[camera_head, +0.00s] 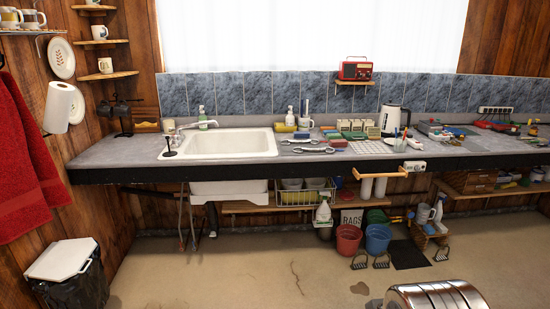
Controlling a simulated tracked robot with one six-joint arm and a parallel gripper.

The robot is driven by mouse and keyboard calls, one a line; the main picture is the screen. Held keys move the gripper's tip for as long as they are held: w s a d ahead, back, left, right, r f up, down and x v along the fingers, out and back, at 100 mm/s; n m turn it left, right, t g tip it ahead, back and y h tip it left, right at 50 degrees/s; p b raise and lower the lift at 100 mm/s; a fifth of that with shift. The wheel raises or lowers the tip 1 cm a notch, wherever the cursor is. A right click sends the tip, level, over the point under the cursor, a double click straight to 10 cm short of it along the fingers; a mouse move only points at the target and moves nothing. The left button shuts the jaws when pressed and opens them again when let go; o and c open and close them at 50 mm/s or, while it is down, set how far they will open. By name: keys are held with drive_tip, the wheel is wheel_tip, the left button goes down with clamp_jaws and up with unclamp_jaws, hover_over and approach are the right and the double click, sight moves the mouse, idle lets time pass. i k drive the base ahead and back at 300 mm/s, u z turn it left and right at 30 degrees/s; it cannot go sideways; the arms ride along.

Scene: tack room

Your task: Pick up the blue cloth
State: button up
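I cannot clearly make out a blue cloth. A small flat blue item (461,131) lies on the right part of the counter, and a small blue item (302,135) lies right of the sink; both are too small to tell whether they are cloth. My gripper is not in view.
The long grey counter (228,170) holds a white sink (232,144), a kettle (390,120) and many small items. Below stand a red bucket (348,240), a blue bucket (378,238) and stirrups (360,261). A lidded bin (62,260) stands left. The middle floor is clear.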

sight(304, 135)
drive_tip(key=i, duration=2.15)
drive_tip(key=u, duration=0.45)
drive_tip(key=i, duration=1.45)
drive_tip(key=u, duration=0.2)
